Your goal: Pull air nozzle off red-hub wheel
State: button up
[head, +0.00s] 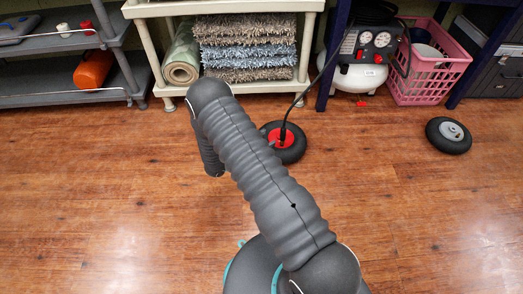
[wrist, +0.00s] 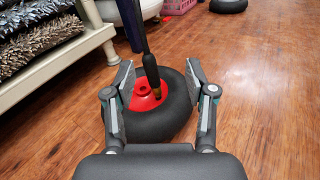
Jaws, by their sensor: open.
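The red-hub wheel (head: 295,151) lies flat on the wood floor, partly behind my arm in the head view. In the wrist view the wheel (wrist: 172,118) is a black tire with a red hub, beyond and between my fingers. The black air nozzle (wrist: 151,72) stands tilted over the hub, its brass-coloured end at the hub. The nozzle also shows in the head view (head: 283,132), with its hose rising to the compressor. My gripper (wrist: 160,72) is open and empty, one finger on each side of the nozzle in the picture. The head view does not show my fingers.
A white air compressor (head: 355,77) stands under a dark blue bench beside a pink crate (head: 425,75). A cream shelf (head: 228,90) with folded rugs stands close behind the wheel. A grey-hub wheel (head: 449,135) lies at the right. The floor in front is clear.

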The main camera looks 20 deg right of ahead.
aim_at(283, 133)
notch_tip(283, 133, down, 7)
jog(key=a+n+t, duration=0.1)
jog(key=n+t, duration=0.2)
jog(key=shift+y, duration=0.4)
jog(key=x, duration=1.3)
jog(key=shift+w, duration=0.1)
grip_shut()
